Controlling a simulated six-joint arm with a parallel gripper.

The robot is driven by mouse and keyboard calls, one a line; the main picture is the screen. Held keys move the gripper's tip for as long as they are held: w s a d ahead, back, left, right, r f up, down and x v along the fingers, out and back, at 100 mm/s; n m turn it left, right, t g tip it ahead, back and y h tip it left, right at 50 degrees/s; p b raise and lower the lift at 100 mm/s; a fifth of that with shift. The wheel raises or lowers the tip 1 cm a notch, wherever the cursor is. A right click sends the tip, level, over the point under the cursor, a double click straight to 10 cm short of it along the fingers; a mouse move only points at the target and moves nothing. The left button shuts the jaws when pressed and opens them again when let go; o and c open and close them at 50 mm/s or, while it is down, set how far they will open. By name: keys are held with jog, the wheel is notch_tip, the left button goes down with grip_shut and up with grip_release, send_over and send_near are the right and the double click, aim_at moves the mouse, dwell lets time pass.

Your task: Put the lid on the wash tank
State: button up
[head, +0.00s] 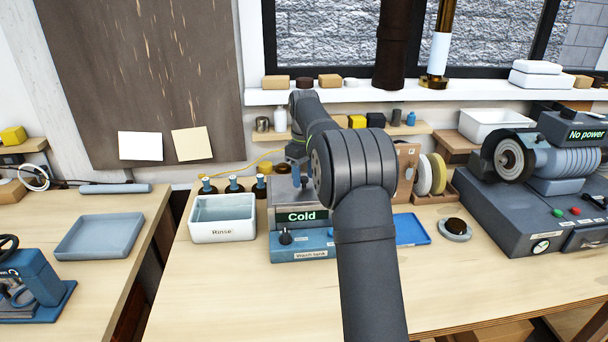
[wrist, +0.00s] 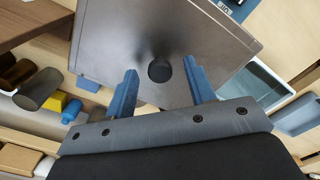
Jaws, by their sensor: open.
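The wash tank (head: 300,248) stands at the middle of the bench, with a blue base and a display reading "Cold". The grey square lid (wrist: 115,45) lies over the tank's top, with a dark round knob (wrist: 159,70) at its middle. The lid also shows in the head view (head: 283,186), partly behind my arm. Whether it sits fully flush I cannot tell. My gripper (wrist: 158,68) is open, its two blue fingers on either side of the knob with a gap at each side. In the head view my arm hides most of the gripper.
The white Rinse tub (head: 222,232) stands just left of the tank, with several dark bottles (head: 233,184) behind it. A blue tray (head: 411,230) lies to the right, then a dark round piece on a grey dish (head: 455,236). The bench front is clear.

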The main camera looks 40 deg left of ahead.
notch_tip(320, 180, up, 12)
dwell(0.4)
jog(key=shift+f, duration=0.1)
notch_tip(320, 180, down, 12)
jog(key=shift+f, duration=0.1)
jog(key=shift+r, duration=0.3)
dwell(0.4)
